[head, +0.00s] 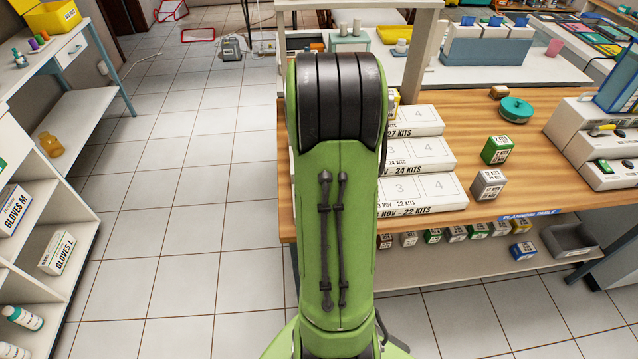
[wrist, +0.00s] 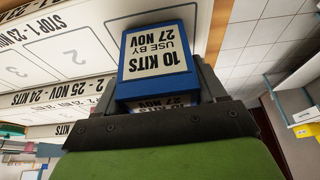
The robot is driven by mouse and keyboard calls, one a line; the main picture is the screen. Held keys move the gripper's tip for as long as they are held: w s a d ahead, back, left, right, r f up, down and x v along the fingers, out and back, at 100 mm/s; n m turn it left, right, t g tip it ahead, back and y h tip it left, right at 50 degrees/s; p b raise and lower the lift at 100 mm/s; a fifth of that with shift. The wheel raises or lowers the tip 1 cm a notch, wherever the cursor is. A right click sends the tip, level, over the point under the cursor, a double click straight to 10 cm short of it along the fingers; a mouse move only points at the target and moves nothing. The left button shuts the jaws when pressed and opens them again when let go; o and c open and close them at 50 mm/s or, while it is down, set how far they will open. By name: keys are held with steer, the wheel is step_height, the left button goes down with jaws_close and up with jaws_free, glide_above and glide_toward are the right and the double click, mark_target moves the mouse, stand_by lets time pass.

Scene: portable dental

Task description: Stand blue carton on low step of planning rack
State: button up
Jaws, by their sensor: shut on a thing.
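The blue carton (wrist: 160,55) fills the middle of the wrist view. Its white label reads 10 KITS, USE BY 27 NOV, upside down in that view. My gripper (wrist: 158,82) is shut on it, with dark fingers at its sides. The white stepped planning rack (head: 425,190) is on the wooden table, partly hidden behind my green arm. Its steps carry numbered squares and date labels. The rack also shows behind the carton in the wrist view (wrist: 70,45). I cannot tell whether the carton touches a step. In the head view my arm hides gripper and carton.
A green carton (head: 497,150) and a grey carton (head: 488,184) stand right of the rack, near a teal round object (head: 515,110). Several small cartons line the shelf below, including a blue-and-yellow one (head: 522,250). Tiled floor (head: 190,200) is clear left of the table.

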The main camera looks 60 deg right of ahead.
steer(key=shift+f, duration=0.1)
steer(key=shift+f, duration=0.2)
steer(key=o, duration=1.1)
steer(key=shift+c, duration=0.2)
